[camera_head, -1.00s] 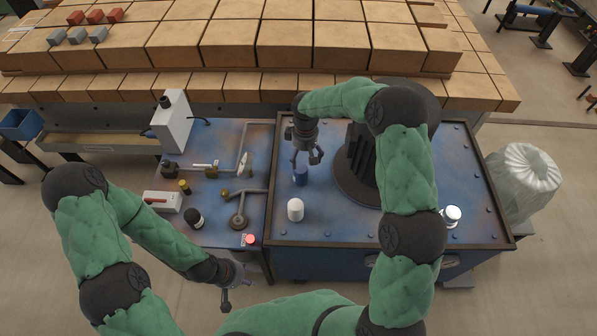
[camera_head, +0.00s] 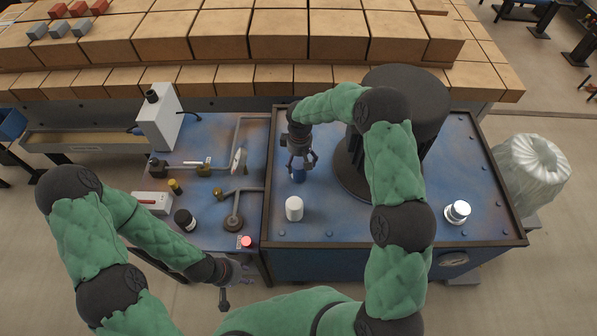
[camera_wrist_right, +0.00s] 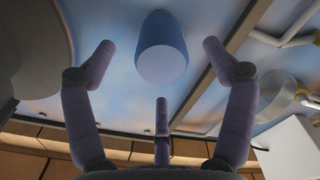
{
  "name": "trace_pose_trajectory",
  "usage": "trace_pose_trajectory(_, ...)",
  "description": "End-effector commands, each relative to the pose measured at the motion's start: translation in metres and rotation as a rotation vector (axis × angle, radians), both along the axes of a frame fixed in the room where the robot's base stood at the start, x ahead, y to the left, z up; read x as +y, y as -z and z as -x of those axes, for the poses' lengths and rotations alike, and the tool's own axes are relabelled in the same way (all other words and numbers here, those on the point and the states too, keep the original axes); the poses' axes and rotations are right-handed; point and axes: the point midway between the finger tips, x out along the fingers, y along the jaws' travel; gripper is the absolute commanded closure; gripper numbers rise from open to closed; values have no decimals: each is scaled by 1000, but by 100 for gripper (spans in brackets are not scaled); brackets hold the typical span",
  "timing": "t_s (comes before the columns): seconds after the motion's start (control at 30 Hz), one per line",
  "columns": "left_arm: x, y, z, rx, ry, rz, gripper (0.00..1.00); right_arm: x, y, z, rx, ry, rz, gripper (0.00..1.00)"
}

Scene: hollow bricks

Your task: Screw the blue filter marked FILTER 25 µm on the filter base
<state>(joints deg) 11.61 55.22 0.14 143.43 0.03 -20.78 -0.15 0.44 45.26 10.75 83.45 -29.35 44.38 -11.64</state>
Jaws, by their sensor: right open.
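The blue filter (camera_head: 299,175) stands upright on the blue table; its marking is not readable. My right gripper (camera_head: 301,164) is open just above and behind it. In the right wrist view the blue filter (camera_wrist_right: 162,52) lies between the spread fingers, with a gap on both sides. A white cylinder (camera_head: 294,209) stands in front of the blue filter. A round metallic fitting with a white top (camera_head: 457,211) at the table's right may be the filter base; I cannot tell for sure. My left gripper (camera_head: 224,297) hangs near the front left, apart from these things.
A raised rim (camera_head: 390,243) borders the blue table. The left bench holds a white box (camera_head: 158,122), a black-capped jar (camera_head: 186,220), a red button (camera_head: 246,241) and metal fittings.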

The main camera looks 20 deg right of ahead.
Motion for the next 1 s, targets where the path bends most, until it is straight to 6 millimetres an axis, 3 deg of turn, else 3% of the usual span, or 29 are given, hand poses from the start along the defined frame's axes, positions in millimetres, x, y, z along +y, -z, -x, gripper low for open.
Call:
trace_pose_trajectory(0.17,0,4,0,0,0,0,60,0,12,-3,0,0,0,15)
trace_pose_trajectory(0.43,0,16,0,0,0,0,60,2,49,-7,1,-1,1,15)
trace_pose_trajectory(0.7,0,16,0,0,0,0,60,1,52,-8,-2,0,0,15)
trace_pose_trajectory(0.73,0,16,0,0,0,0,60,1,52,-8,-2,0,0,18)
trace_pose_trajectory(0.9,0,16,0,0,0,0,60,2,52,-7,-1,0,0,66)
trace_pose_trajectory(0.97,0,16,0,0,0,0,60,2,52,-7,-1,0,-1,83)
trace_pose_trajectory(1.0,0,16,0,0,0,0,60,2,52,-7,-1,0,-1,86)
